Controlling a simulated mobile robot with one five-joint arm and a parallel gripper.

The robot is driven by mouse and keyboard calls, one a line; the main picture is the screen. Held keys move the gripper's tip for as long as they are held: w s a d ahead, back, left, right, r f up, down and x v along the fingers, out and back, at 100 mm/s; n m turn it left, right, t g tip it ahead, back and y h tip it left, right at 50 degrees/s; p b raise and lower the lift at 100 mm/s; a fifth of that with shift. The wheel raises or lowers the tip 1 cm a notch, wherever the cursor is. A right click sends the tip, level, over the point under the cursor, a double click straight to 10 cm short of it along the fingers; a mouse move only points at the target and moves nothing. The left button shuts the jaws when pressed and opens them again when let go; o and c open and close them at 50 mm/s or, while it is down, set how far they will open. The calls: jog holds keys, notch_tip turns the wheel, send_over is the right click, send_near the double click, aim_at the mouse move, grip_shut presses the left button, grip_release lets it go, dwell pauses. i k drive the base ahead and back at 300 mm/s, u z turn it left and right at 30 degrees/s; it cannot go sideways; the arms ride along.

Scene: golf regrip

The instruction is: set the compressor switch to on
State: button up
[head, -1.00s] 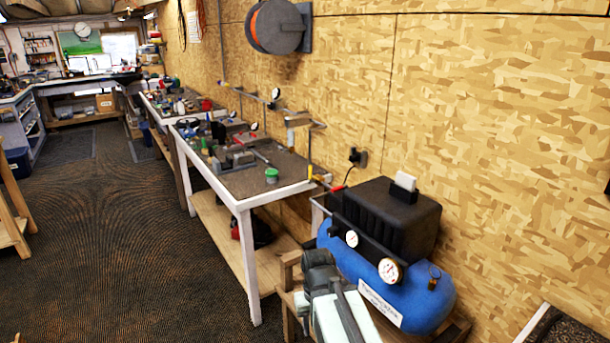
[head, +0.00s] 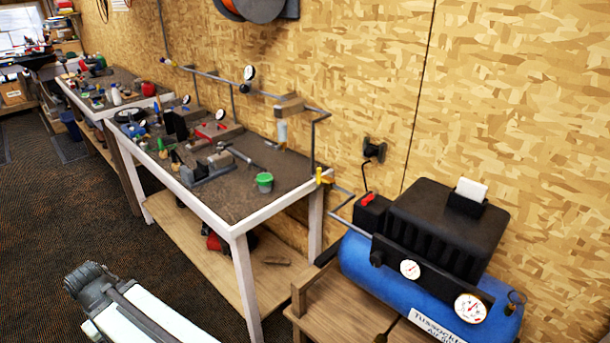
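The compressor is a blue tank (head: 362,263) with a black ribbed motor cover (head: 440,225) on top, at the lower right of the head view. Its switch appears to be the small red piece (head: 367,198) on a black box at the left end of the cover. The piece is too small for me to read its setting. Two round white gauges (head: 410,269) sit on the front. My folded-looking arm, white with a dark grey joint, shows at the lower left, well apart from the compressor. I see no gripper fingers.
The compressor stands on a low wooden stand (head: 345,312). A white-edged workbench (head: 240,237) with tools and a green tub (head: 264,182) stands to its left. A wall outlet (head: 374,150) and air pipe run along the board wall. Open floor lies at left.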

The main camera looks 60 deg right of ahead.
aim_at(372, 196)
jog(key=z, duration=0.15)
jog(key=i, duration=1.15)
jog(key=z, duration=0.45)
jog(key=k, duration=0.75)
jog(key=z, duration=0.15)
jog(key=i, duration=0.8)
jog(key=u, duration=0.05)
